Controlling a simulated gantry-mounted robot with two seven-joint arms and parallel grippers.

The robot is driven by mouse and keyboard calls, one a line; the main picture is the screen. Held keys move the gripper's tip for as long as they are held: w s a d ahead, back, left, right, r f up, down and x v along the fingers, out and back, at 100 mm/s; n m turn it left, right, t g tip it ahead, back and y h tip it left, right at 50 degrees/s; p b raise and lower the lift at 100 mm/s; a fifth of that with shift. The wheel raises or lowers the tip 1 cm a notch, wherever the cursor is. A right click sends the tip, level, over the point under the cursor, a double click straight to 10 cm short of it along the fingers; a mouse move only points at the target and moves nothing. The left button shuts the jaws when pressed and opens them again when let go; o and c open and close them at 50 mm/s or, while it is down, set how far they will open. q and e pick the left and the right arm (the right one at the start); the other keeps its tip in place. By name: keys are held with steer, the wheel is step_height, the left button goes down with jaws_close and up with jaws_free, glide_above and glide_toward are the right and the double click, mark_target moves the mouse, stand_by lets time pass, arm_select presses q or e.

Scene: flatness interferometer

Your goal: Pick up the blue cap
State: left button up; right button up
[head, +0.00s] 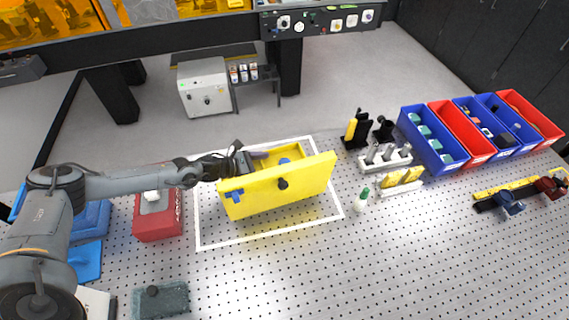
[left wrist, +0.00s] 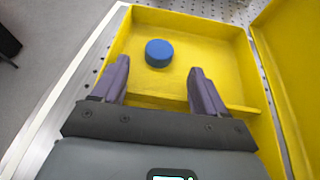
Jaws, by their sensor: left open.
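The blue cap (left wrist: 159,54) is a short round disc on the floor of an open yellow box (left wrist: 222,32). In the head view the cap (head: 285,161) shows small inside the box (head: 300,151), behind its raised yellow lid (head: 308,182). My left gripper (left wrist: 160,74) is open, with its two purple fingers apart and nothing between them. The fingers point toward the cap, which lies just beyond the tips and between their lines. In the head view the left gripper (head: 260,156) is over the box's left part. My right gripper is not in view.
The lid panel with a black knob (head: 282,184) stands along the box's near side. A red block (head: 158,222) is to the left. A white bottle with a green top (head: 362,199) and a white rack (head: 385,158) stand to the right.

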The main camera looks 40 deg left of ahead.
mark_target(279, 164)
arm_select(q)
steer(key=x, duration=0.4)
steer(key=shift+w+d+f, duration=0.15)
steer(key=shift+w+f, duration=0.05)
steer(key=shift+w, duration=0.1)
steer(key=shift+w+f, duration=0.1)
steer(key=shift+f, duration=0.1)
steer(key=shift+c, duration=0.4)
